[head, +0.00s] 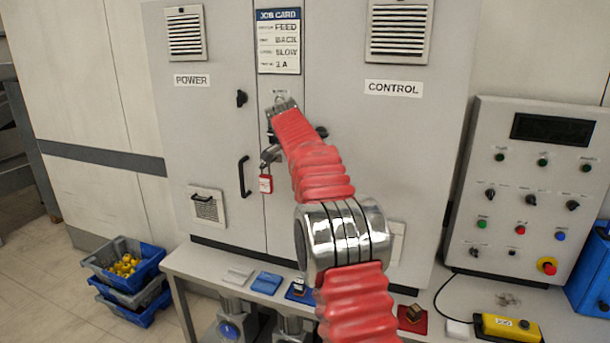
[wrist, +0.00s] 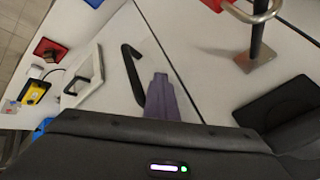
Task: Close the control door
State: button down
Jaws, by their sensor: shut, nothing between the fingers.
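The pale grey control door (head: 390,150) is the right door of the cabinet and looks upright and near flush. I cannot tell whether a small gap is left at its edge. My red-sleeved arm covers part of its left side in the head view, and my gripper's fingertips are hidden there. In the wrist view my gripper (wrist: 160,82) is shut and empty, its purple fingers beside a black bar handle (wrist: 133,72) on a pale panel (wrist: 110,30). I cannot tell whether they touch it. A dark seam runs just beyond the fingers.
A hasp with a red padlock (head: 265,184) hangs on the centre post, left of my arm. The power door (head: 205,130) is left. A sloped control panel (head: 530,180) stands right. A bench (head: 190,262) runs below, with blue and grey crates (head: 125,270) on the floor left.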

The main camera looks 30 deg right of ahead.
jog(key=a+r, duration=0.6)
jog(key=r, duration=0.2)
jog(key=shift+s, duration=0.3)
jog(key=shift+f, duration=0.1)
dwell(0.5)
